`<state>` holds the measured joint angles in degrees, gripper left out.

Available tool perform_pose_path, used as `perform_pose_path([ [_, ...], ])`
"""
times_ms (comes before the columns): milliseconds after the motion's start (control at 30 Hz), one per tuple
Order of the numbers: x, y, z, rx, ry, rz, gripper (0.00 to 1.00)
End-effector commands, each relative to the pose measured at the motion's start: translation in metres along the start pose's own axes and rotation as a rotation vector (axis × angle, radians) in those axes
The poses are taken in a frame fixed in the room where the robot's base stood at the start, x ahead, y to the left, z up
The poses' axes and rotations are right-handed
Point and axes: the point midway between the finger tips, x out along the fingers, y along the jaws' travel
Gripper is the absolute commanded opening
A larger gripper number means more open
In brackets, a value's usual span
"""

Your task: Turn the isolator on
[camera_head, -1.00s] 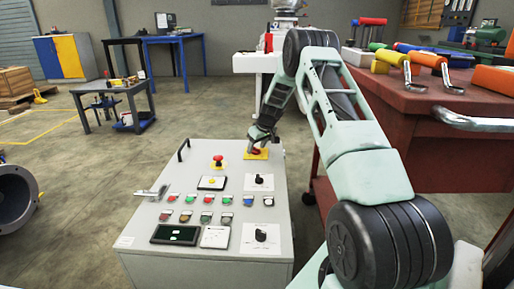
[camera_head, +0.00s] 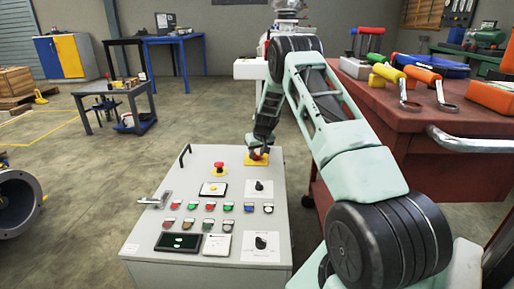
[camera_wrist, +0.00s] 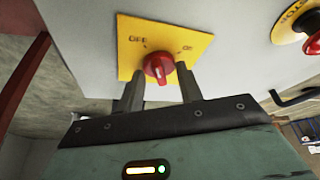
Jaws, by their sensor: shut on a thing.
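The isolator is a red rotary knob (camera_wrist: 158,68) on a yellow plate (camera_wrist: 205,48) marked OFF at left and ON at right in the wrist view. In the head view the yellow plate (camera_head: 249,163) sits at the far right corner of the grey control panel (camera_head: 150,246). My gripper (camera_wrist: 160,80) is at the knob, with one finger on each side, shut on it. The fingers partly cover the lower plate. I cannot tell exactly which mark the knob points to. In the head view my gripper (camera_head: 259,150) hides part of the knob.
A red emergency button (camera_head: 219,168) stands left of the isolator; it also shows in the wrist view (camera_wrist: 312,42). Several buttons and two black selectors cover the panel. A red workbench (camera_head: 440,120) with tools stands close at the right. Floor is open at the left.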

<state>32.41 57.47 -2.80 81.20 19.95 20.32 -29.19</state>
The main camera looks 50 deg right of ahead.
Motion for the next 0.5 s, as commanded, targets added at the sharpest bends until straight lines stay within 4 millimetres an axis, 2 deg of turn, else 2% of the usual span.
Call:
perform_pose_path([
  [67, -0.0057, -0.0024, -0.0018, 0.064, -0.003, 0.029, 0.13],
  [500, -0.0029, -0.0048, -0.0017, 0.447, -0.002, 0.191, 0.13],
])
